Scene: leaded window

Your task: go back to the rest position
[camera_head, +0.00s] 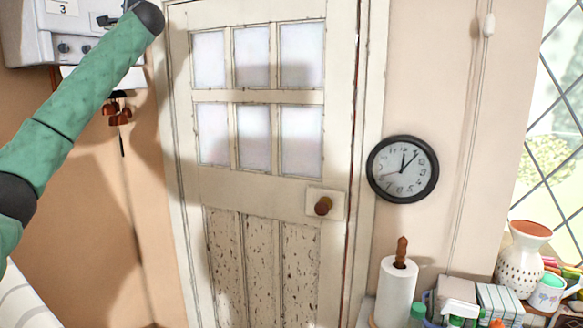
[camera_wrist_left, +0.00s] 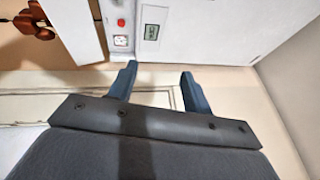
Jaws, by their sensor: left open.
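My left arm, green with dark joints, rises from the left edge to the top of the head view, in front of the wall left of the door. My left gripper (camera_wrist_left: 160,82) shows in the left wrist view with its two blue-grey fingers apart and nothing between them. The fingertips point toward a white wall box (camera_wrist_left: 200,30) with a red button and a small display. I cannot tell whether they touch it. My right gripper is in neither view.
The white box (camera_head: 62,30) hangs at upper left, with brown hanging pieces (camera_head: 118,112) below it. A closed cream door (camera_head: 262,183) fills the middle. A black-rimmed clock (camera_head: 402,168), paper towel roll (camera_head: 395,292) and vase (camera_head: 522,260) are right of it.

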